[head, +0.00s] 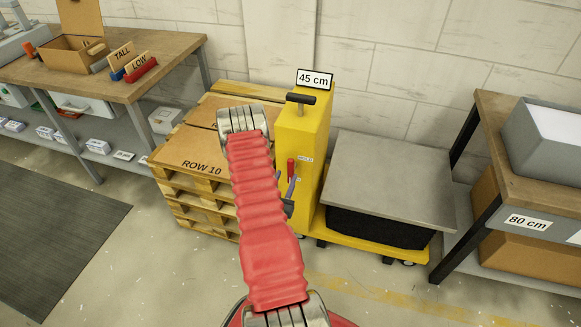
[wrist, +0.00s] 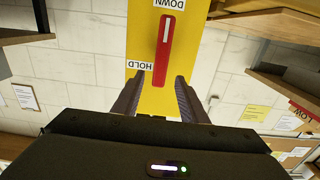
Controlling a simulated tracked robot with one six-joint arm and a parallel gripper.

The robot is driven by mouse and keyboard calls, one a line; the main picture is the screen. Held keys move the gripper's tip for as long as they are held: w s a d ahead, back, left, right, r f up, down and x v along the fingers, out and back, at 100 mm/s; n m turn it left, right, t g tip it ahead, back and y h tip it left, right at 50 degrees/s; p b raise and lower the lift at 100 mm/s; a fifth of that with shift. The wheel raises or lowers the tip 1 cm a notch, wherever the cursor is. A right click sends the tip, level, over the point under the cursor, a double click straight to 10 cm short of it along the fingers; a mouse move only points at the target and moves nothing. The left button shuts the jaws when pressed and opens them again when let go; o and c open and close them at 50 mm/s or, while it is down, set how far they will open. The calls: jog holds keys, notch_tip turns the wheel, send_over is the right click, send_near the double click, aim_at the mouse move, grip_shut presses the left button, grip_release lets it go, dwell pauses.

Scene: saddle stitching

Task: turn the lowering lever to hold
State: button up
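The lowering lever is a red handle with a white line (wrist: 164,50) on the front of the yellow lift column (wrist: 188,40). In the wrist view, which is upside down, it stands nearly upright with a slight slant. Its white-lined end is by the DOWN label (wrist: 170,4); the HOLD label (wrist: 140,66) sits beside its other end. The lever (head: 291,168) also shows in the head view. My gripper (wrist: 157,92) is open and empty, its dark fingers apart and short of the lever. In the head view my gripper (head: 289,192) is partly hidden by my arm.
Stacked pallets (head: 195,185) stand left. A workbench (head: 120,85) is at left, and a table marked 80 cm (head: 525,222) at right.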

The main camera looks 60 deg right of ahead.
aim_at(290, 168)
jog(key=d, duration=0.4)
jog(key=w+d, duration=0.1)
jog(key=d, duration=0.2)
jog(key=shift+c, duration=0.4)
grip_shut()
